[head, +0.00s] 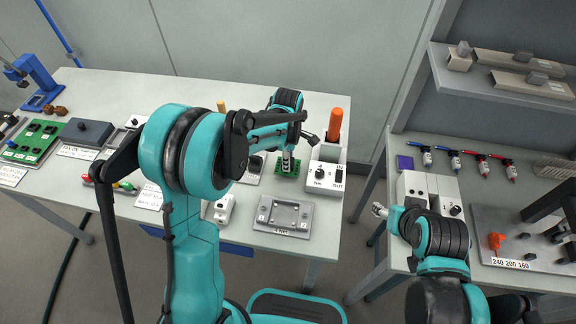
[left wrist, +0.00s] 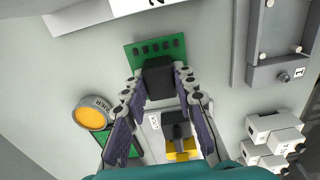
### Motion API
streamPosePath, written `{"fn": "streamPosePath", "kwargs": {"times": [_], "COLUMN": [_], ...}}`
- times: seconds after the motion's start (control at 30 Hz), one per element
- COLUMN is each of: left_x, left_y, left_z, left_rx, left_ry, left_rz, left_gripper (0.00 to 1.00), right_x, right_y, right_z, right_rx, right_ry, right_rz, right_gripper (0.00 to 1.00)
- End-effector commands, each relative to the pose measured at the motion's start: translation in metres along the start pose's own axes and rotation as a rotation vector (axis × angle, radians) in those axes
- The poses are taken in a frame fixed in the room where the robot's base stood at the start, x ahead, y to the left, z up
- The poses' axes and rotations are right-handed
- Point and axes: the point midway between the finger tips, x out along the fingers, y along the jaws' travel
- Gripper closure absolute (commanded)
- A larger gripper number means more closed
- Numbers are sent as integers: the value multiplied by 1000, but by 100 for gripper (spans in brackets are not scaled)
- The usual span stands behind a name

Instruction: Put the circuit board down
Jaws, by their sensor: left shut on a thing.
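A small green circuit board (head: 290,167) is below my left gripper (head: 288,158), near the right side of the white table. In the left wrist view the board (left wrist: 132,56) carries a dark block (left wrist: 158,72) and a row of small dark parts. The fingers of my left gripper (left wrist: 160,84) are shut on this block from both sides. I cannot tell whether the board touches the tabletop. My right gripper (head: 380,210) is at the left edge of the right-hand bench, small and partly hidden; its opening is unclear.
A grey fixture plate (head: 284,214) lies in front of the board. A white switch box (head: 325,178) and an orange-handled holder (head: 335,124) stand to its right. In the left wrist view, white blocks (left wrist: 272,140) and a round yellow button (left wrist: 90,117) stand nearby.

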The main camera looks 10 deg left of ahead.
Motion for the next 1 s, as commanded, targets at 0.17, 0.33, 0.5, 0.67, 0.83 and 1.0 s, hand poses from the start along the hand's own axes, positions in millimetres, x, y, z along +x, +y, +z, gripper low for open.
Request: {"fn": "streamPosePath", "kwargs": {"times": [0.17, 0.33, 0.5, 0.67, 0.83, 1.0], "left_x": [26, 24, 28, 27, 27, 21], "left_y": [0, 0, 0, 0, 0, 0], "left_z": [0, 0, 0, 0, 0, 0], "left_rx": [0, 0, 0, 0, 0, 0], "left_ry": [0, 0, 0, 0, 0, 0], "left_rz": [0, 0, 0, 0, 0, 0], "left_gripper": [97, 97, 97, 52, 52, 52], "right_x": [9, 8, 11, 10, 10, 6], "right_y": [0, 0, 0, 0, 0, 0], "right_z": [6, 5, 8, 7, 7, 4], "right_rx": [0, 0, 0, 0, 0, 0], "right_ry": [0, 0, 0, 0, 0, 0], "right_rz": [0, 0, 0, 0, 0, 0], "right_gripper": [46, 46, 46, 46, 46, 46]}}
